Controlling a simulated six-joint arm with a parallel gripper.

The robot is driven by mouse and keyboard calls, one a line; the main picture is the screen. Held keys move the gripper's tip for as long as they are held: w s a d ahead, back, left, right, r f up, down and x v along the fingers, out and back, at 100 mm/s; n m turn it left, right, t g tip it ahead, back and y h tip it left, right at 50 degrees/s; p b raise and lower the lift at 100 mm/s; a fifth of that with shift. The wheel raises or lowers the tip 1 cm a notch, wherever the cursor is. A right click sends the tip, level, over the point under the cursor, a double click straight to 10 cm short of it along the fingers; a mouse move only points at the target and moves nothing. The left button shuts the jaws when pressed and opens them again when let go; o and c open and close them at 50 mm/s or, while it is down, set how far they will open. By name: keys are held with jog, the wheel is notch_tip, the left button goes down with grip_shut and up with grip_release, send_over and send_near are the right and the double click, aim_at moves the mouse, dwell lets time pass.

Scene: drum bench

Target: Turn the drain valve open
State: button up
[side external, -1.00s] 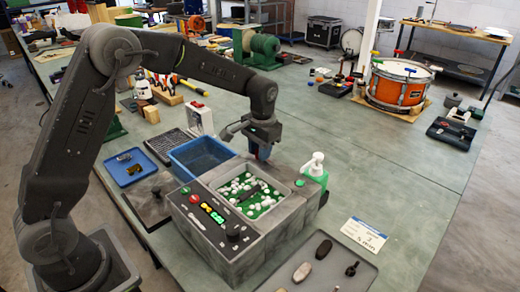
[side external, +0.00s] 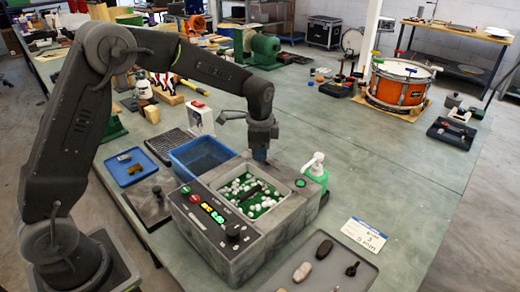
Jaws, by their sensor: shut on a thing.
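The grey machine (side external: 225,262) stands on the bench with an open green-lined basin (side external: 235,187) full of white pieces. My gripper (side external: 261,156) points down at the machine's back edge, behind the basin. It is shut on a small reddish part there, which I take for the drain valve; the fingers and the machine's rim hide most of it. How far the valve is turned cannot be told at this size.
A blue bin (side external: 204,156) stands close left of my gripper, with a white box (side external: 200,121) behind it. A green-and-white pump bottle (side external: 316,171) stands right of the basin. A grey tray of tools (side external: 335,262) lies at front right.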

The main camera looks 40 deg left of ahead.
jog(key=shift+m, duration=0.6)
jog(key=o, duration=0.9)
jog(key=r, duration=1.3)
jog(key=shift+s+d+r, duration=0.25)
jog(key=shift+s+r, duration=0.1)
jog(key=shift+r, duration=0.05)
